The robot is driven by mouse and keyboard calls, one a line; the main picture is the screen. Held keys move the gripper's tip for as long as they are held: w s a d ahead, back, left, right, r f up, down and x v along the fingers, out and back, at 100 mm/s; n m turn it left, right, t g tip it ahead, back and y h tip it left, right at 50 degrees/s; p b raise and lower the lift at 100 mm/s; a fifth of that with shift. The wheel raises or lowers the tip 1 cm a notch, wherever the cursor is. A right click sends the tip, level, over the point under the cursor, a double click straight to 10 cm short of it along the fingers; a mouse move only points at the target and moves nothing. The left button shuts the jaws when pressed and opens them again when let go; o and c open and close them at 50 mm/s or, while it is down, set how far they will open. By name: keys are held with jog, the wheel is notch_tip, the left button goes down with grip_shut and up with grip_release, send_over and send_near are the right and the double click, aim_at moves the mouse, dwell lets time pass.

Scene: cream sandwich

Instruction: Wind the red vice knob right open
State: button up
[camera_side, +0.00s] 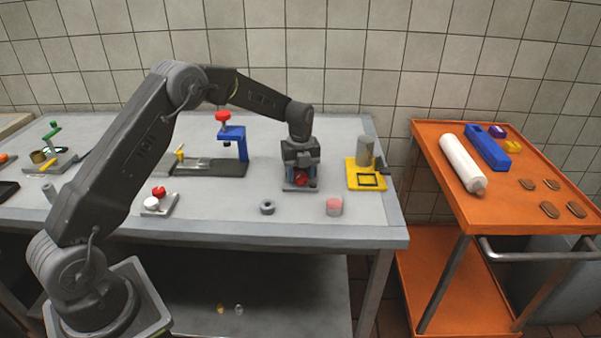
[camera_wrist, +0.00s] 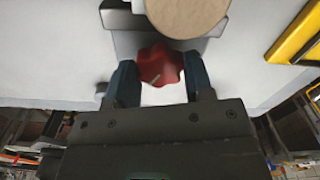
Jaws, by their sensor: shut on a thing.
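The red vice knob (camera_wrist: 160,65) is a lobed red knob at the front of a small grey vice (camera_side: 300,188) on the metal table. In the side view the knob (camera_side: 301,179) shows low between my gripper's fingers. My gripper (camera_wrist: 160,82) points down and is shut on the knob, one blue-grey finger on each side. A round tan disc (camera_wrist: 186,14) sits at the vice in the wrist view, partly cut off by the frame's top edge. The vice jaws are mostly hidden by my gripper in the side view, so their gap cannot be told.
A yellow fixture (camera_side: 366,175) with a grey cylinder (camera_side: 365,151) stands just right of the vice. A blue press (camera_side: 233,142) with a red top stands to the left.

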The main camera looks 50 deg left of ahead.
jog(key=shift+c, duration=1.1)
jog(key=shift+n, duration=1.6)
jog(key=o, duration=0.9)
